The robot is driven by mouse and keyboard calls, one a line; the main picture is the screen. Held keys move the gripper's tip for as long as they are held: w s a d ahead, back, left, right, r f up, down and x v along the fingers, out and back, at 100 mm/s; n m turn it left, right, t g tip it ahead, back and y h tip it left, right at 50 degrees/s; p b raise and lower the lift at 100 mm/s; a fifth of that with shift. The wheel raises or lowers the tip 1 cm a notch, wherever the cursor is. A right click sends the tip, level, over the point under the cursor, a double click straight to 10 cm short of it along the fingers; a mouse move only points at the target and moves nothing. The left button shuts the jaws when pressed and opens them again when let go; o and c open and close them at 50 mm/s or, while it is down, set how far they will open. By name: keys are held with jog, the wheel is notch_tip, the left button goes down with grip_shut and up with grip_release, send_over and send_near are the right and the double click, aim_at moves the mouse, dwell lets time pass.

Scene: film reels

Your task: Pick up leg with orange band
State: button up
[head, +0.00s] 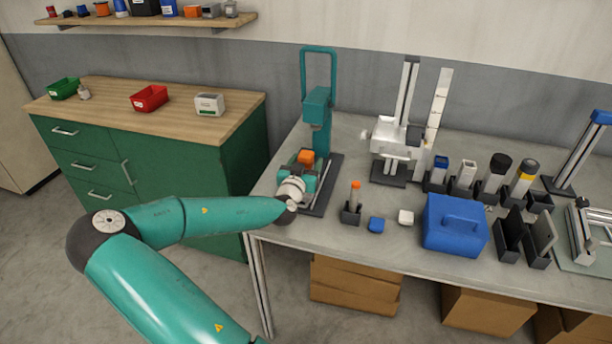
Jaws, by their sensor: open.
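The leg with the orange band (355,192) stands upright in a small dark holder (351,213) near the front of the grey workbench. It is slim and pale, with orange near its top. My gripper (309,182) is at the end of my teal arm, to the left of that leg and apart from it, in front of the teal press stand. It is open, and nothing shows between its jaws. The wrist and the stand behind it make the fingertips hard to make out.
The teal press (318,105) rises just behind my gripper. A green cabinet (180,175) is left.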

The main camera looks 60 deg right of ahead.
jog(key=shift+w+d, duration=0.1)
jog(key=shift+d, duration=0.05)
jog(key=shift+c, duration=0.2)
jog(key=c, duration=1.1)
jog(key=shift+c, duration=0.2)
jog(key=shift+r, duration=0.1)
